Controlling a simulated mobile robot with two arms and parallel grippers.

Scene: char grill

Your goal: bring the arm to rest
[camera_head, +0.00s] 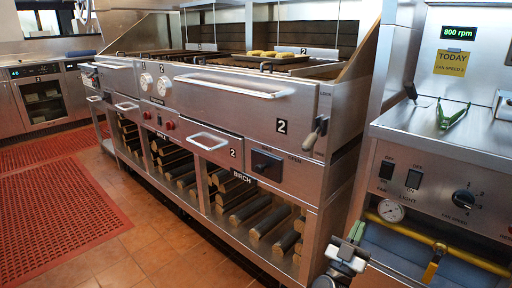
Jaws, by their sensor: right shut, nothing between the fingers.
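My right gripper (348,252) shows at the bottom, right of centre, low in front of the gap between the char grill (250,95) and the fan control unit on the right. It is shut and empty, and it appears apart from the grill front. The lower part of my right arm is cut off by the picture's bottom edge. My left gripper is not in view.
A steel panel (440,185) with switches, a knob and a gauge (391,210) stands close on the right. A yellow bar runs below it. Logs (245,210) fill the shelf under the grill. Tiled floor (150,245) and red mats (60,220) lie clear at left.

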